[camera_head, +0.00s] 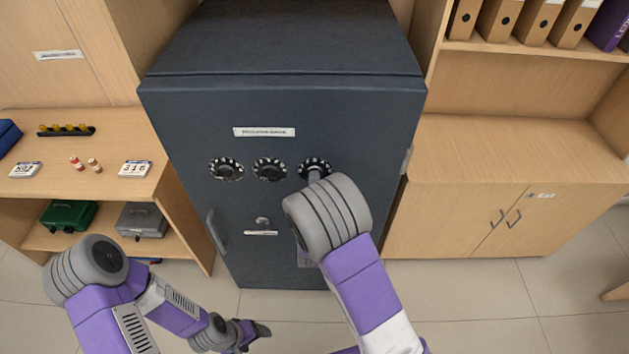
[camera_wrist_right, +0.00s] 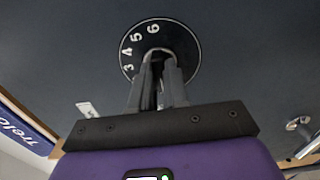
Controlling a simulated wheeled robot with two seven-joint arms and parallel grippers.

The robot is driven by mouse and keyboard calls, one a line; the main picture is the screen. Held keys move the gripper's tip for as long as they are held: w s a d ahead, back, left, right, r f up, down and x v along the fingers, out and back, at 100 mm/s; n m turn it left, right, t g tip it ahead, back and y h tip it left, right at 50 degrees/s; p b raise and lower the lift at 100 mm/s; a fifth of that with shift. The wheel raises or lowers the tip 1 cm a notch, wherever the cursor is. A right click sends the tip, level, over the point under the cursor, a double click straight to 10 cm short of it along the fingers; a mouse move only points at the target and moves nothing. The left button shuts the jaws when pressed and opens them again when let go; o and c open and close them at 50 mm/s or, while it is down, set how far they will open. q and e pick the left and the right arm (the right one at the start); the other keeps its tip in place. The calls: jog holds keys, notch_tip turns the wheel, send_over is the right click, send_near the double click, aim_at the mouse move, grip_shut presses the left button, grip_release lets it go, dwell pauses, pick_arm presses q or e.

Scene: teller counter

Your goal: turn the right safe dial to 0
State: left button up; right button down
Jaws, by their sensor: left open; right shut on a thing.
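The right safe dial (camera_head: 313,163) is the rightmost of three black dials on the front of the dark blue-grey safe (camera_head: 335,115). In the right wrist view, the dial (camera_wrist_right: 186,42) shows white numerals 3, 4, 5 and 6 on its rim; the other numerals and any pointer mark are hidden. My right gripper (camera_wrist_right: 158,60) is shut on the dial's centre knob, its fingers pointing at the safe front. In the head view, my right arm covers most of that gripper. My left gripper (camera_head: 262,331) is open and empty, low in front of the safe.
The middle dial (camera_head: 270,169) and left dial (camera_head: 226,169) sit beside the right one. A safe handle (camera_head: 216,232) and a small knob (camera_head: 262,221) are below. Wooden shelves with number cards (camera_head: 135,169) stand left, a cabinet (camera_head: 480,150) right.

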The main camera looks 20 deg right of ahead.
dwell(0.3)
jog(key=c, duration=1.1)
grip_release()
jog(key=v, duration=0.7)
jog(key=shift+s, duration=0.35)
